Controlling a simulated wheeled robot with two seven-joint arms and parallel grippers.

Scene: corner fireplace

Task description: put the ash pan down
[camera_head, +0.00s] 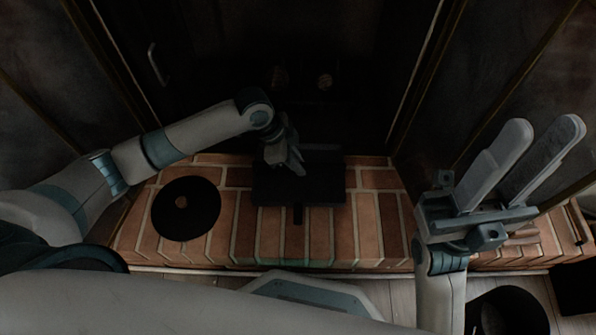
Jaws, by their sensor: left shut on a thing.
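The ash pan (318,190) is a dark, flat, rectangular thing over the brick hearth, at the mouth of the dark fireplace. A short dark tab sticks out from its near side. My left gripper (291,163) is at the pan's far left part and shut on it; the exact grip is hard to see in the dark. I cannot tell whether the pan touches the bricks or hangs just above them. My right gripper (543,128) is raised at the right, away from the pan, its two long fingers apart and empty.
A round black thing with a small brown spot (186,222) sits on the hearth (352,236) at the left. A black round container (508,312) and a dark box (575,288) stand at the lower right. The bricks just right of the pan look clear.

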